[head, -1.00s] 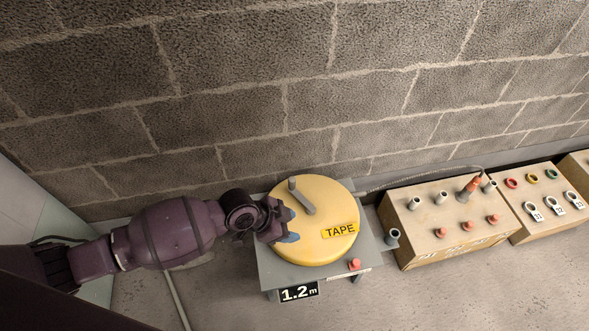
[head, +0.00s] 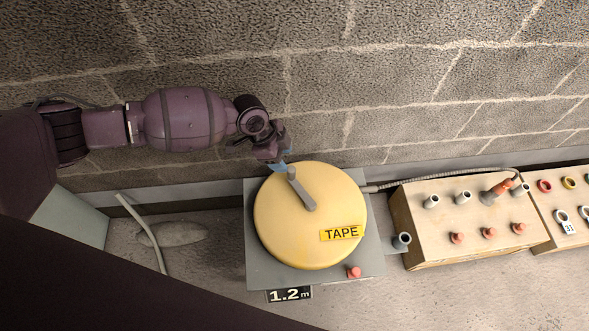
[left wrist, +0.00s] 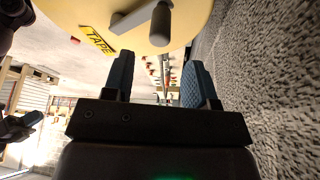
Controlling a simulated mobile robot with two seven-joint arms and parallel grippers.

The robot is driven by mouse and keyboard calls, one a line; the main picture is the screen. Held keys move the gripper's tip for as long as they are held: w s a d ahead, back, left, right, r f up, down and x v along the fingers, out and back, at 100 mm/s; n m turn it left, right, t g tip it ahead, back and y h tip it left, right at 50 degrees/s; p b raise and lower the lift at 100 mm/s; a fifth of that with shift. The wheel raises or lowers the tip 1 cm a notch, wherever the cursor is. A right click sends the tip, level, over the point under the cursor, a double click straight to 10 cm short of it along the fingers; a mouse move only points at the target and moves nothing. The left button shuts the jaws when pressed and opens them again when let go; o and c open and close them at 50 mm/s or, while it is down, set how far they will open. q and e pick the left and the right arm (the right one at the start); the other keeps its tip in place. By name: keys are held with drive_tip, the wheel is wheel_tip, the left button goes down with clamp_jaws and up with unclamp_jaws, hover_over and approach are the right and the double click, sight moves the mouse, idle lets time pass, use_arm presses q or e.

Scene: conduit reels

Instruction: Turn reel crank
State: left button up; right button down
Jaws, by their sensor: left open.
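The yellow tape reel (head: 285,235) lies flat on a grey stand, with a grey crank (head: 303,192) on its top. The crank's upright handle (head: 292,174) stands near the reel's back edge. My left gripper (head: 280,165) is open and empty at that back edge, close beside the handle; the head view does not settle whether they touch. In the left wrist view, the handle (left wrist: 161,24) is just beyond the gap between the open fingers (left wrist: 157,78), not between them.
A block wall (head: 380,90) rises close behind the reel. A wooden box (head: 455,250) with pegs and a flexible conduit (head: 440,175) lie to the right. The floor in front is clear.

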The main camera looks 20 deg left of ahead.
sight(294, 173)
use_arm(q)
drive_tip(key=b+x, duration=0.1)
drive_tip(key=x, duration=0.6)
drive_tip(key=shift+s+f+b, duration=0.2)
drive_tip(key=shift+b, duration=0.2)
drive_tip(key=shift+w+d+f, duration=0.15)
drive_tip(key=shift+d+f, duration=0.1)
drive_tip(key=shift+f, duration=0.25)
use_arm(e)
drive_tip(key=shift+w+a+n, duration=0.3)
drive_tip(key=shift+w+n, duration=0.1)
drive_tip(key=shift+w, duration=0.35)
drive_tip(key=shift+s, duration=0.1)
use_arm(q)
clamp_jaws()
use_arm(e)
drive_tip(key=shift+f, duration=0.1)
